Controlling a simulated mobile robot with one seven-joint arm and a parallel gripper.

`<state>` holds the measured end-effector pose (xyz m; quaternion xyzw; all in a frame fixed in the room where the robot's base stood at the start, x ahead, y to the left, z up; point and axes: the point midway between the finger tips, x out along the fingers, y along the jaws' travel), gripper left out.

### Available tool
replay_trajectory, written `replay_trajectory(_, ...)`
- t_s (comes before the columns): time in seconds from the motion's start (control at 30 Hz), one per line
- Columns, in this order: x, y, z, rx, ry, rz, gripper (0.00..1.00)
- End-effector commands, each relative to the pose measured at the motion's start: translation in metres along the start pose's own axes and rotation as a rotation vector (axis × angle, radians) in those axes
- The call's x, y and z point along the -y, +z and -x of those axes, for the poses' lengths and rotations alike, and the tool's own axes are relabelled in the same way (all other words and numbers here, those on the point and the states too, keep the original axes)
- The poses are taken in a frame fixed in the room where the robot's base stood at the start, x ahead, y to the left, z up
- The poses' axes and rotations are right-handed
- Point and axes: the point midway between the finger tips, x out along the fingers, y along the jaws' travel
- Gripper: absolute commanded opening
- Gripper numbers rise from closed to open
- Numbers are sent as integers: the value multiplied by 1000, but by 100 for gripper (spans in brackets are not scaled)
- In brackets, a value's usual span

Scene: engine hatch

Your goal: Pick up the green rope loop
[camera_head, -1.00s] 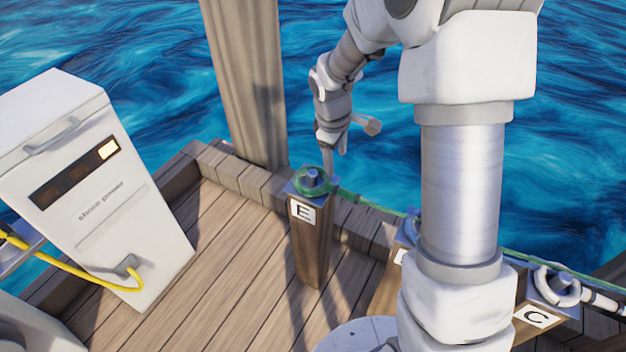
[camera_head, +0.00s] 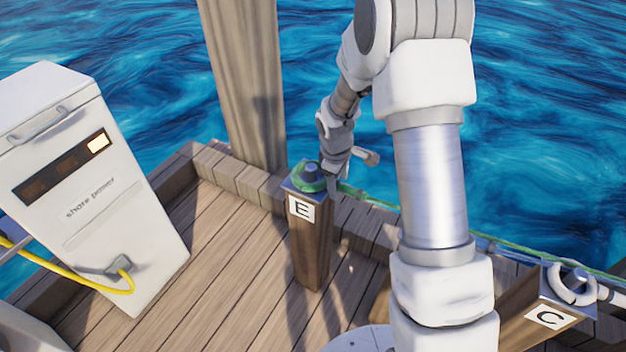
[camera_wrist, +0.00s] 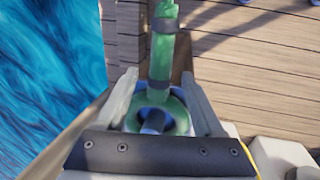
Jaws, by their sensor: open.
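The green rope loop (camera_head: 302,181) lies around the peg on top of the wooden post marked E (camera_head: 311,245). Its green line runs off to the right along the dock edge. In the wrist view the loop (camera_wrist: 176,108) sits around the dark blue peg (camera_wrist: 153,122), with the line going up the picture through a dark band. My gripper (camera_wrist: 163,88) is open, with one finger on each side of the loop. In the head view my gripper (camera_head: 329,180) is at the right side of the post top. I cannot tell whether the fingers touch the rope.
A white shore power box (camera_head: 95,190) with a yellow cable (camera_head: 75,280) stands at the left. A tall wooden pile (camera_head: 245,80) rises behind post E. A post marked C (camera_head: 548,310) with a white rope loop (camera_head: 572,287) is at the right. Water lies beyond the edge.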

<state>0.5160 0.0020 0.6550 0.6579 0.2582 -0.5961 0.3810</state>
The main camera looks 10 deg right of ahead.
Motion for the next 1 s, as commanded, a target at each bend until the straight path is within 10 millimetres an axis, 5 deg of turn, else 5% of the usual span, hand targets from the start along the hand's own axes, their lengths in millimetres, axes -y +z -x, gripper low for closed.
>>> replay_trajectory(0.23,-1,0,-2,-1,1,0,66)
replay_trajectory(0.6,-1,0,-2,-1,1,0,0)
replay_trajectory(1.0,-1,-1,-1,-2,3,-1,0)
